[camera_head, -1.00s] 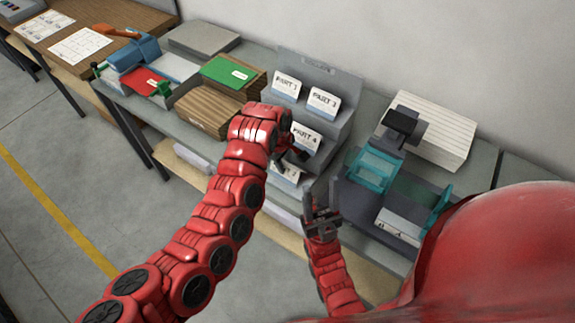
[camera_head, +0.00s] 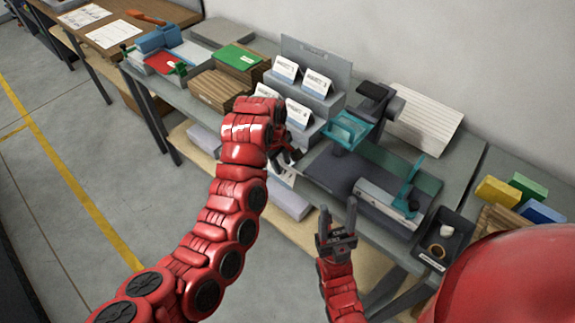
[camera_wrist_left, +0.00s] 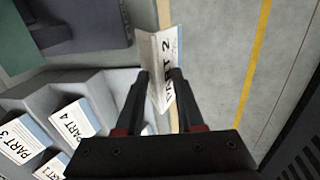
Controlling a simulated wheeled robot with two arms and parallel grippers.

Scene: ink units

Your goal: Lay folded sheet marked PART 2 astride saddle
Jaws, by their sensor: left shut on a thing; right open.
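The folded sheet marked PART 2 (camera_wrist_left: 163,65) is between the fingers of my left gripper (camera_wrist_left: 160,95), tilted, its print readable in the left wrist view. In the head view my left gripper (camera_head: 288,157) is in front of the stepped rack, and part of the sheet (camera_head: 284,174) shows below it. The saddle appears to be the teal peaked piece (camera_head: 348,130) under a black machine head, to the right of and apart from the sheet; its exact shape is unclear. My right gripper (camera_head: 337,228) is open and empty, fingers up, in front of the bench.
The grey rack (camera_head: 318,60) holds several folded cards, including one (camera_head: 299,115) by my left arm. A dark trimmer with a teal lever (camera_head: 410,185) lies right of the rack. A white paper stack (camera_head: 425,120) is behind. A small dark tray (camera_head: 445,240) stands at right.

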